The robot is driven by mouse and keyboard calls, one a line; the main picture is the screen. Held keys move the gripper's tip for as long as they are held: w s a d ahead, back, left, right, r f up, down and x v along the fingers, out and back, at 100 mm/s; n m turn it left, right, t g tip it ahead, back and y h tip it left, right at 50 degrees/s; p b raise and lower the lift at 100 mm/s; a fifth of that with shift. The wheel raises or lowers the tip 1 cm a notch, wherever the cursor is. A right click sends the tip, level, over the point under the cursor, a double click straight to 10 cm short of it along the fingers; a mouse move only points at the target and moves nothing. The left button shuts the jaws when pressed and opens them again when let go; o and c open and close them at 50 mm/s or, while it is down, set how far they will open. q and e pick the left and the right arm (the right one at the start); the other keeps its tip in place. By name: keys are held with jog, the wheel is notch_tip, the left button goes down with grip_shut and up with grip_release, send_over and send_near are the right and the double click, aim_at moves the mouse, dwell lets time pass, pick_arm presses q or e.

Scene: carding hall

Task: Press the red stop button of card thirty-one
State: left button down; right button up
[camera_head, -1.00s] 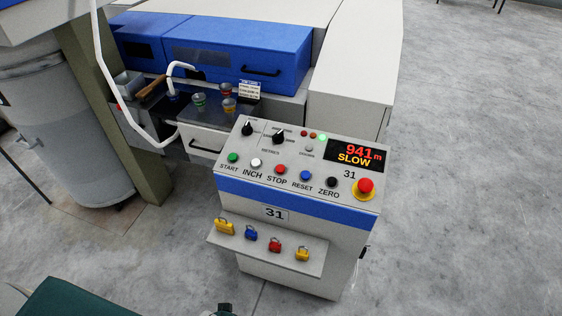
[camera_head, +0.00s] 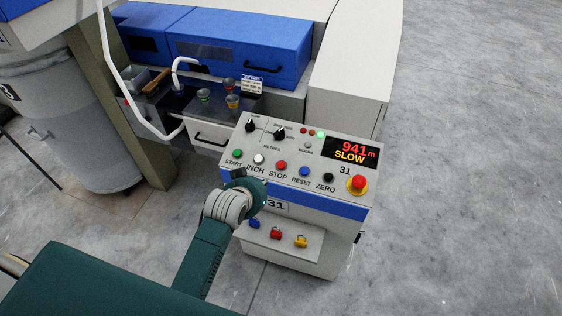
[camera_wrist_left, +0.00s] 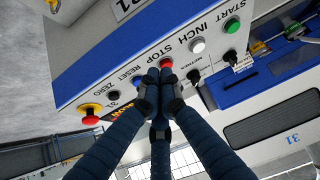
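The control box of card 31 (camera_head: 290,205) stands mid-view in the head view with a sloped panel. Its red stop button (camera_head: 281,165) is visible between the white INCH button and the blue RESET button. In the left wrist view the stop button (camera_wrist_left: 166,63) shows just beyond the fingertips of my left gripper (camera_wrist_left: 158,78). The fingers are drawn together and hold nothing. I cannot tell whether they touch the button. In the head view my left wrist is in front of the box's lower left, and the fingers are mostly hidden. My right gripper is not in view.
A red emergency button on a yellow base (camera_head: 358,183) sits at the panel's right. The display (camera_head: 351,151) reads 941 m, SLOW. A grey drum (camera_head: 90,140) stands left. Floor at the right is clear.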

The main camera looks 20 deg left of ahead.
pick_arm(q)
jog(key=w+r+t, duration=0.2)
jog(key=w+r, duration=0.2)
jog(key=w, duration=0.7)
jog(key=shift+w+d+r+n+t, duration=0.2)
jog(key=shift+w+d+n+t, duration=0.1)
jog(key=shift+d+t, duration=0.1)
jog(key=b, duration=0.5)
send_over(281, 165)
jog(key=s, duration=0.2)
jog(key=f, duration=0.7)
jog(key=shift+a, duration=0.3)
jog(key=shift+w+f+b, duration=0.2)
jog(key=shift+f+b, duration=0.55)
jog(key=shift+b, duration=0.05)
jog(key=shift+w+f, duration=0.15)
jog(key=shift+f, duration=0.25)
